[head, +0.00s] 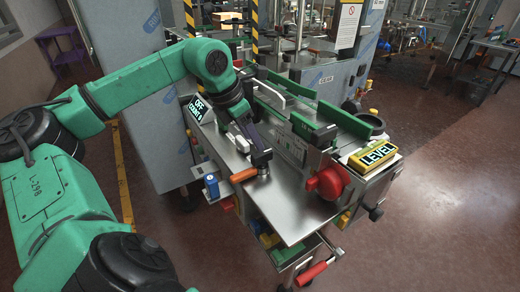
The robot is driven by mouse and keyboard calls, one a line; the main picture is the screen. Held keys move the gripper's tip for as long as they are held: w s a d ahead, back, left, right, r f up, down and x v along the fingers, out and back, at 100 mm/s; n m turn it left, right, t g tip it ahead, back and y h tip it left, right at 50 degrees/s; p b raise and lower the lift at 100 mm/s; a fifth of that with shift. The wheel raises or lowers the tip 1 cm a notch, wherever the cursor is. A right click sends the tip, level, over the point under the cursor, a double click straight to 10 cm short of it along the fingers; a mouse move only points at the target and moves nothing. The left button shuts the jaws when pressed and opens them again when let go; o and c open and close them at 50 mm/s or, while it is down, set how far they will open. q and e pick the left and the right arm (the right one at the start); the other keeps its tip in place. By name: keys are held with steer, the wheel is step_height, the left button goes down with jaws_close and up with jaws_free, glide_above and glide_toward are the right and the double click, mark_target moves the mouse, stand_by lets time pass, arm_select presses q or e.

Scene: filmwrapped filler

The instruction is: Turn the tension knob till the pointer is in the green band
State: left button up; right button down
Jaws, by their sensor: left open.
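My left gripper (258,153) reaches down over the steel top of the machine (290,205). It is open, and its dark fingers are close to the orange handle (243,175); I cannot tell whether they touch. A large red knob (330,183) is on the machine's front, right of the gripper and apart from it. I cannot tell which control is the tension knob. No pointer or green band can be made out. My right gripper is not in view.
A small display (198,107) reads OFF and COUNT 0. A yellow LEVEL sign (376,154) is at the machine's right end. Green guide rails (345,122) run along the top. A red handle (313,272) sticks out below. The floor at right is clear.

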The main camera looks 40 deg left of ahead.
mark_target(262, 153)
arm_select(q)
steer(key=x, duration=0.3)
steer(key=p+x, duration=0.1)
steer(key=x, duration=0.1)
steer(key=shift+w+d+f, duration=0.1)
steer(key=shift+w+f, duration=0.05)
steer(key=shift+w, duration=0.2)
steer(key=shift+f, duration=0.15)
steer(key=shift+s, duration=0.1)
steer(key=shift+f, duration=0.1)
steer(key=shift+c, duration=0.9)
jaws_close()
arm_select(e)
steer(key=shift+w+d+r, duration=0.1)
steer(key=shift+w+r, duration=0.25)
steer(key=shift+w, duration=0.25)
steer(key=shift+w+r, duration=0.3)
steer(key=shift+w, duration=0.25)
arm_select(q)
steer(key=shift+m, duration=0.3)
